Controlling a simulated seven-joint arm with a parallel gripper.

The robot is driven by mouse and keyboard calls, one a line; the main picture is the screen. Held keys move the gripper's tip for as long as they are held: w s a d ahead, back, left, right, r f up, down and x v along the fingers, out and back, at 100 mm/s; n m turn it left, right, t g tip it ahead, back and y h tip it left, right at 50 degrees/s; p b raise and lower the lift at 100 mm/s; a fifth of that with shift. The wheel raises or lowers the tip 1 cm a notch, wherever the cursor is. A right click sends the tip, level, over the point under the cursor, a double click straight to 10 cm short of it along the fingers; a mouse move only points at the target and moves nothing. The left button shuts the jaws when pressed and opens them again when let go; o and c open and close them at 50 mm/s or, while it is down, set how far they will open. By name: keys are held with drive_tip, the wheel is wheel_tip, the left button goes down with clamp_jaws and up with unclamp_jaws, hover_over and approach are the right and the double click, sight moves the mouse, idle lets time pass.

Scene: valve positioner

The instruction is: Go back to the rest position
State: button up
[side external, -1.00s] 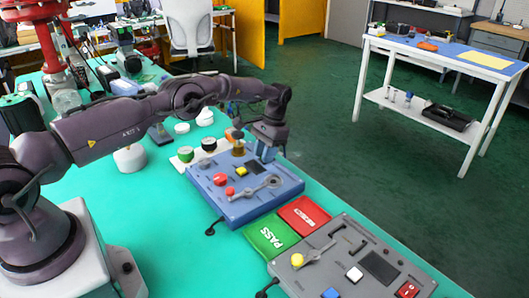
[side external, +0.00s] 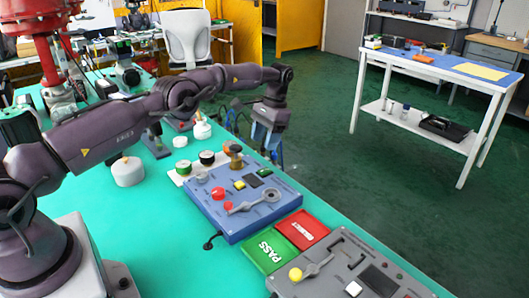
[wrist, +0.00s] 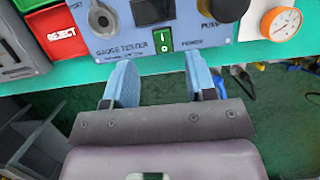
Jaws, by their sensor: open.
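My gripper (side external: 266,142) hangs pointing down in the side view, just past the far right edge of the green table, beyond the blue box. Its two blue fingers are apart with nothing between them; they show in the wrist view (wrist: 160,75) too. The blue box (side external: 232,229) lies flat on the table, with a grey lever (side external: 252,202), red knobs, a yellow button and a small dark screen on top. In the wrist view its panel (wrist: 115,48) reads "GAUGE TESTER", and its green power switch (wrist: 164,38) lies just ahead of the fingertips.
A red plate (side external: 302,229) and green PASS plate (side external: 270,249) lie beside the blue box. A grey panel (side external: 335,282) is nearer. Open floor surrounds the gripper's right side.

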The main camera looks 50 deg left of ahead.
drive_tip(key=shift+r, duration=0.6)
drive_tip(key=f, duration=0.2)
drive_tip(key=s+d+f, duration=0.1)
drive_tip(key=s+d+r+t, duration=0.2)
drive_tip(key=s+d+r, duration=0.1)
drive_tip(key=s+r, duration=0.4)
drive_tip(key=s+d+r+t, duration=0.1)
drive_tip(key=s+d+r, duration=0.3)
drive_tip(key=r, duration=0.5)
drive_tip(key=s+d+r+t, duration=0.2)
drive_tip(key=s+r+t, duration=0.1)
drive_tip(key=s, duration=0.8)
drive_tip(key=s+d+r+t, duration=0.2)
drive_tip(key=s+r+t, duration=0.1)
drive_tip(key=s, duration=0.8)
drive_tip(key=shift+r, duration=0.8)
drive_tip(key=shift+d, duration=0.1)
